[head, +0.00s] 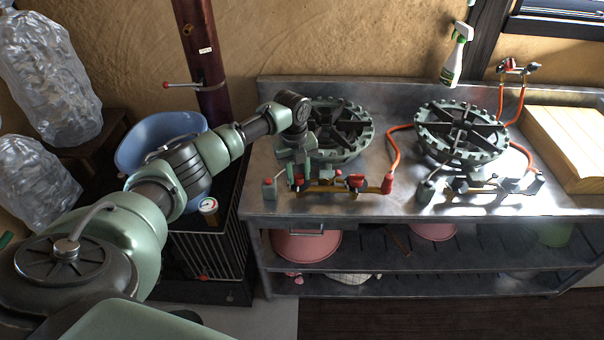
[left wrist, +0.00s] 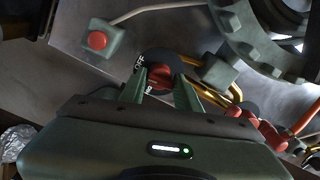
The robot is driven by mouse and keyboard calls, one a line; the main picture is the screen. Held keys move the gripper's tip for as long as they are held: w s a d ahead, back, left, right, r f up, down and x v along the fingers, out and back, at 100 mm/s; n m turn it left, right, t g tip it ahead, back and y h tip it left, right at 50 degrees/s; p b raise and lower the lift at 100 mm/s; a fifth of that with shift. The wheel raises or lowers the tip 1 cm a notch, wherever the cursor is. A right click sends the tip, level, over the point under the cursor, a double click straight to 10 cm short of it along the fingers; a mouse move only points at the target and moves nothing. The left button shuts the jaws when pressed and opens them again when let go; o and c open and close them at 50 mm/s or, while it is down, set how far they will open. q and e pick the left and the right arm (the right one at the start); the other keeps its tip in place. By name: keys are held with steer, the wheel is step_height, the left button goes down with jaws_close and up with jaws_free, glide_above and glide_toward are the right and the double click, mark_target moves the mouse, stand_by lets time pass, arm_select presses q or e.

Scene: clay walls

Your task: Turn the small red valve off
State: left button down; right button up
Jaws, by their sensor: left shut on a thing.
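The small red valve (left wrist: 163,76) sits on a black round dial plate marked OFF on the brass pipe of the left burner (head: 338,132). My left gripper (left wrist: 164,90) has its two green fingers on either side of the red valve and is shut on it. In the head view my left gripper (head: 297,180) is at the front left of the burner's pipe, and its wrist hides much of the valve. The valve's exact angle is hard to tell. My right gripper is not in view.
Another red valve (head: 355,181) is on the same pipe to the right. A green box with a red button (left wrist: 97,40) is at the left.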

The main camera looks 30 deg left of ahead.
mark_target(297, 179)
arm_select(q)
steer(key=shift+s+d+f+m, duration=0.15)
steer(key=shift+s+f+m, duration=0.1)
steer(key=shift+m, duration=0.65)
steer(key=c, duration=1.1)
jaws_free()
steer(key=shift+r, duration=0.15)
steer(key=shift+w+r, duration=0.1)
steer(key=shift+r, duration=0.3)
steer(key=r+b, duration=0.1)
steer(key=r, duration=0.6)
steer(key=shift+s+r, duration=0.1)
steer(key=shift+s, duration=0.1)
